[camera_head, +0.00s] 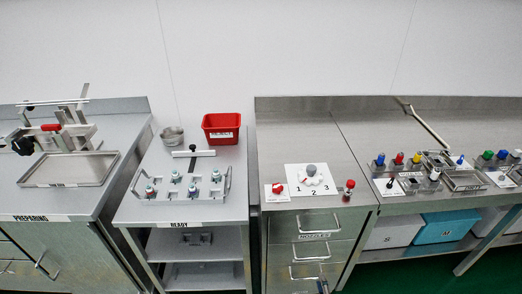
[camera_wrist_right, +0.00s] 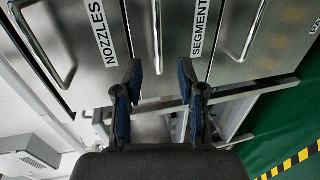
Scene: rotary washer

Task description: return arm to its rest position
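My right gripper (camera_wrist_right: 159,82) shows in the right wrist view.
The drawer cabinet (camera_head: 316,225) carries a dial plate (camera_head: 311,179). To its left are a READY cart (camera_head: 190,211) with a red REJECT bin (camera_head: 221,128) and a PREPARING bench (camera_head: 50,205). Right is a bench (camera_head: 455,199) with coloured-top parts. Green floor shows below.

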